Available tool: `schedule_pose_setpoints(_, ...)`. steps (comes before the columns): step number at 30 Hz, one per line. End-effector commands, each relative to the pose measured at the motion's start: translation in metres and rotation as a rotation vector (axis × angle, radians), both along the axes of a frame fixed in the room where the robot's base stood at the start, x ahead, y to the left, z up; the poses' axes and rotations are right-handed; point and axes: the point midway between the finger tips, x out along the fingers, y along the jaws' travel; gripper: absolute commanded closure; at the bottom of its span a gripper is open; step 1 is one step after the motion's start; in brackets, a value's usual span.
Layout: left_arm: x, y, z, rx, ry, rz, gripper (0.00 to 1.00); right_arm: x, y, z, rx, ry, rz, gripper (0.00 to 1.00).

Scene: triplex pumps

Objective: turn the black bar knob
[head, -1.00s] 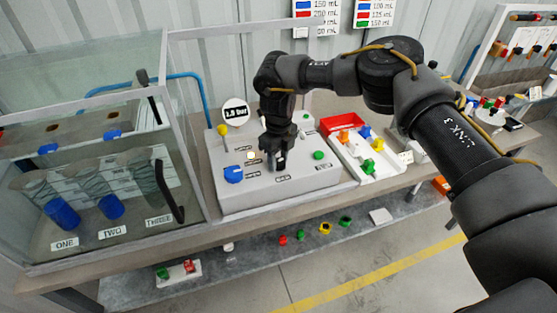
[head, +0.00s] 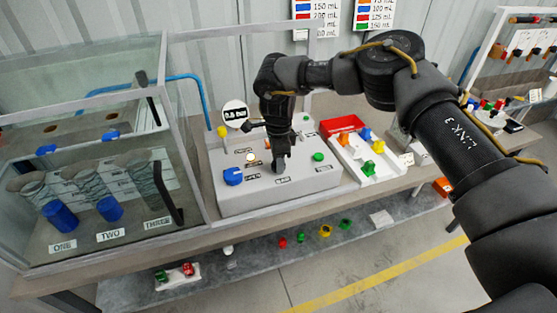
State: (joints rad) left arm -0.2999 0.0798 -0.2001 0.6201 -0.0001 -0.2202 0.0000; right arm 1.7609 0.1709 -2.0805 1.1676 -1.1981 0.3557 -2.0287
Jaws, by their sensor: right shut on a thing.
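My right gripper (head: 280,164) points down onto the top of the grey control box (head: 300,190), near its middle. It is shut on the black bar knob, which is mostly hidden behind the dark fingers, so its exact angle cannot be told. On the same panel are a blue knob (head: 233,176) at the left, a green button (head: 318,157) at the right and a glowing yellow light (head: 250,158). A round white gauge display (head: 235,114) stands at the back; its reading looks like 0.0 bar, though small. My left gripper is not in view.
A white tray (head: 378,178) with coloured parts and a red bin (head: 343,123) lie right of the box. A lower shelf (head: 260,265) holds several small coloured pieces.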

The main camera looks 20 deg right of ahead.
Motion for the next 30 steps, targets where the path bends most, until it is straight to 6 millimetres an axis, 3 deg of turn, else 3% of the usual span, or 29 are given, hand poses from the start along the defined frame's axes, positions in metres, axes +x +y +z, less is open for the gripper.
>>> schedule_pose_setpoints(12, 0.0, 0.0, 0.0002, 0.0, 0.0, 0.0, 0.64, 0.0011, 0.0009, 0.0014, 0.003, -0.004, 0.161, 0.84)
schedule_pose_setpoints(27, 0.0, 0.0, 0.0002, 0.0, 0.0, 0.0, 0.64, 0.0009, 0.0008, 0.0013, 0.002, -0.004, 0.179, 0.84)
schedule_pose_setpoints(28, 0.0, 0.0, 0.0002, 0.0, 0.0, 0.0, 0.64, 0.001, 0.0008, 0.0013, 0.002, -0.004, 0.179, 0.6)
schedule_pose_setpoints(30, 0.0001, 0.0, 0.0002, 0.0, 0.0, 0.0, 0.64, 0.0008, 0.0007, 0.0012, 0.002, -0.003, 0.178, 0.51)
